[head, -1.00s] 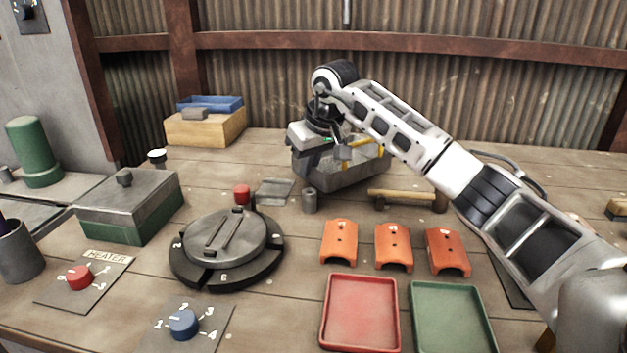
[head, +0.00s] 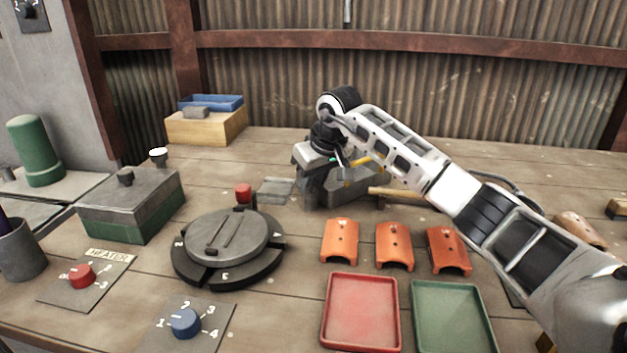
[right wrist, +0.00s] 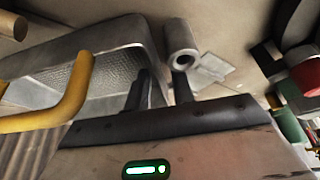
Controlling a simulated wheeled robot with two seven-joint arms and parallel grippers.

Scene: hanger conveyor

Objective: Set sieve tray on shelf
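The sieve tray (head: 372,187) is a grey, deep-walled tray with yellow handles, on the table at the back middle. The right wrist view shows its mesh floor (right wrist: 105,75) and a curved yellow handle (right wrist: 70,105). My right gripper (head: 325,185) points down at the tray's left end and hides part of it. In the right wrist view its two fingers (right wrist: 162,88) stand apart, with the tray's end wall seemingly between them. I see no clear grip on the wall. My left gripper is not in view. I cannot identify the shelf.
A grey tube (right wrist: 181,55) stands close beside the tray's end. A wooden-handled tool (head: 400,195) lies to its right. Orange covers (head: 393,245), a red tray (head: 360,312) and a green tray (head: 452,318) are in front. A round dark fixture (head: 225,245) stands front left.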

